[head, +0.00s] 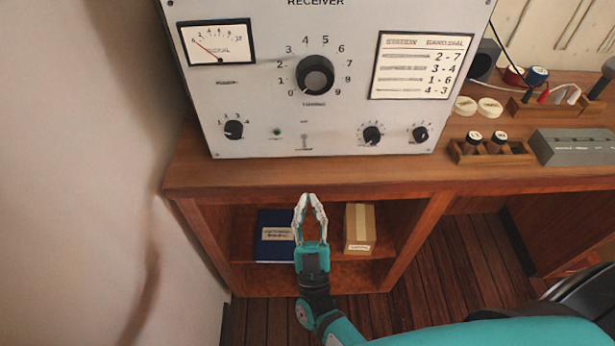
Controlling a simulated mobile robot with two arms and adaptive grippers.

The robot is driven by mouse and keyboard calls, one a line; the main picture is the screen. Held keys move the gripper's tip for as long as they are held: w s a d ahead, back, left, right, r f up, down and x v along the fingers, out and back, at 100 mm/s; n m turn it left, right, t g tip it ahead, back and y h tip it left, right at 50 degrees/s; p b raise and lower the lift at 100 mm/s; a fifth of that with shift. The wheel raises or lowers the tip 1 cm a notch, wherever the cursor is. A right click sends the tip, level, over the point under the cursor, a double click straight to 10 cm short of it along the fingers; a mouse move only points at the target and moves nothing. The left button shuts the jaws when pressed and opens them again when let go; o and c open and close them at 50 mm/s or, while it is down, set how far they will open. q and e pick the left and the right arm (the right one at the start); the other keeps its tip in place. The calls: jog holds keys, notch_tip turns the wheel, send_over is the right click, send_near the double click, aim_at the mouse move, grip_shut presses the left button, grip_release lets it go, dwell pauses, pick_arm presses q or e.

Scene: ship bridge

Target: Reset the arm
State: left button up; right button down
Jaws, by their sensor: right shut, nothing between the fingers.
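My right arm comes in from the lower right and bends up at the wrist. Its teal and white gripper (309,198) points up the picture, with its fingertips together and nothing held. It is in front of the open shelf of the wooden desk (350,178), below the desk's front edge in the picture. It covers a little of the gap between a dark blue book (274,245) and a tan box (360,228) on the shelf. I cannot see it touching either one. My left gripper is not in view.
A grey receiver (300,115) with a meter (217,44) and several knobs stands on the desk. A wooden holder (490,153) and a grey block (575,147) are to its right. A pale wall (80,180) closes the left side. Dark floorboards (445,265) show below right.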

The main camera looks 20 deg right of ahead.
jog(key=shift+v, duration=1)
